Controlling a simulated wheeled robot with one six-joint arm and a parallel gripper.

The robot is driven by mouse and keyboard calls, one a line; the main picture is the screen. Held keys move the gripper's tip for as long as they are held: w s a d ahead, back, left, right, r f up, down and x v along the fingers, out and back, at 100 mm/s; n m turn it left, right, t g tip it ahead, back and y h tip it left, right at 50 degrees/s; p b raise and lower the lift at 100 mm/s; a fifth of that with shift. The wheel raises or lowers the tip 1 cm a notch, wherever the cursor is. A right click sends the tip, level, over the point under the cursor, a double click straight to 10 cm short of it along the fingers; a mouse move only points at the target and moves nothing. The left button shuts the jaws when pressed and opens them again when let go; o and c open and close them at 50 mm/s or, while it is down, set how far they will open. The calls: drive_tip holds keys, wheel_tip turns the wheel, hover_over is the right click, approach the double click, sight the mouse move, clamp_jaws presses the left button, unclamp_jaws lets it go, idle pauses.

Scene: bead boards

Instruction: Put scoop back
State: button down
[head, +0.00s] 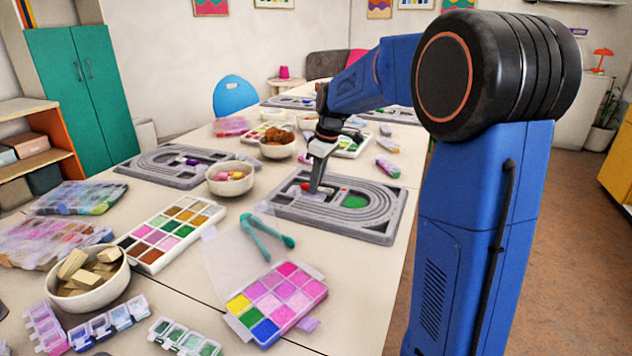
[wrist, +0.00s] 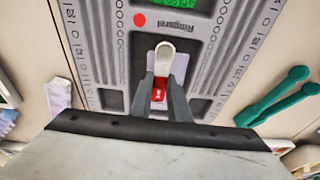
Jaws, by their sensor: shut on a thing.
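The scoop (wrist: 164,62) has a pale, rounded bowl and a red handle. It shows in the wrist view between my gripper's fingers (wrist: 163,98), which are shut on the red handle. The scoop is over a recess in the grey bead board (wrist: 205,40); I cannot tell whether it touches the bottom. In the head view my gripper (head: 314,188) points down at the left part of the grey bead board (head: 370,235), with a bit of red beside the fingertips. The board has curved grooves, a green patch and a red dot.
Teal tweezers (head: 268,236) lie beside the board, across the clear lid of an open pink bead box (head: 283,325). A bowl of beads (head: 230,190) stands left of the board. Another grey board (head: 160,172) lies farther left. The table's right edge is close to the board.

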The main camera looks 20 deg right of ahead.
sight(324, 188)
drive_tip(key=shift+f, duration=0.25)
drive_tip(key=c, duration=1.7)
unclamp_jaws()
drive_tip(key=shift+s, duration=0.1)
drive_tip(key=shift+o, duration=0.2)
drive_tip(key=shift+r, duration=0.1)
drive_tip(key=shift+r, duration=0.3)
drive_tip(key=v, duration=1.2)
drive_tip(key=shift+r, duration=0.25)
